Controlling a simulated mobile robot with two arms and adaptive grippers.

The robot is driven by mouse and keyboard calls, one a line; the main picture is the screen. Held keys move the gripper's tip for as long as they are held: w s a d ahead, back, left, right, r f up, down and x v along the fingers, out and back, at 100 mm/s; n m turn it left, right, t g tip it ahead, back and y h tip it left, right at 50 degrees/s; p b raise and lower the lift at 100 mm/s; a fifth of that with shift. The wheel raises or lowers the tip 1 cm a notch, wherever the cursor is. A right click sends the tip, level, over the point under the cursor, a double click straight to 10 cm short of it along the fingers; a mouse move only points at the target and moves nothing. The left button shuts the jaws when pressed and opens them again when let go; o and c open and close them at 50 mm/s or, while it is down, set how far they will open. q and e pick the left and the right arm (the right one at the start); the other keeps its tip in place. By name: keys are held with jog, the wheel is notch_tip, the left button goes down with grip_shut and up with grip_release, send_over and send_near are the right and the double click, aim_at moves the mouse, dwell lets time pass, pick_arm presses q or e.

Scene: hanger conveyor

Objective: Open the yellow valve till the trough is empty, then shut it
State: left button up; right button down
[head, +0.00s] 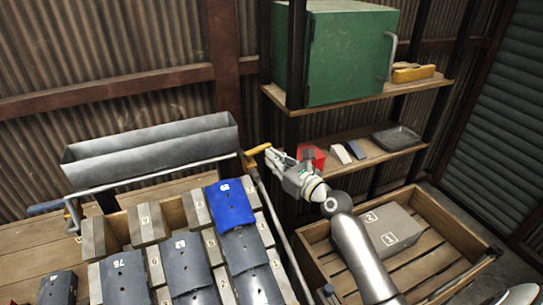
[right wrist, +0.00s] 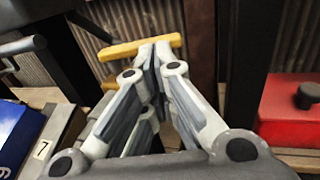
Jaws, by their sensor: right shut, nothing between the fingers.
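The yellow valve handle (head: 257,149) is a short bar near the right end of the grey trough (head: 150,152). In the right wrist view the yellow handle (right wrist: 124,48) lies crosswise at the tips of my fingers. My right gripper (head: 271,156) is shut with nothing between its fingers. Its tips (right wrist: 157,52) are at the handle's right part; I cannot tell whether they touch it. The trough is long and stands against the corrugated wall. I cannot make out what is inside it. My left gripper is not in view.
Numbered blocks and a blue piece (head: 231,204) lie in front of the trough. A red box (head: 312,158) stands on the lower shelf beside my right gripper, under a green cabinet (head: 350,55). A wooden crate (head: 453,222) with a grey block is at right.

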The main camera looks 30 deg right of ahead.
jog(key=shift+w+a, duration=0.1)
jog(key=shift+w, duration=0.4)
jog(key=w+n+y+b, duration=0.1)
jog(key=w+n+g+y+b, duration=0.1)
jog(key=y, duration=0.1)
jog(key=w+n+y+b, duration=0.1)
jog(key=b, duration=0.1)
jog(key=shift+d+r+g+y, duration=0.2)
jog(key=shift+d+g+y, duration=0.1)
jog(key=shift+g, duration=0.1)
jog(key=shift+w+a+f+p, duration=0.1)
jog(key=shift+w+p, duration=0.3)
dwell(0.4)
jog(key=shift+w+f, duration=0.1)
dwell(0.4)
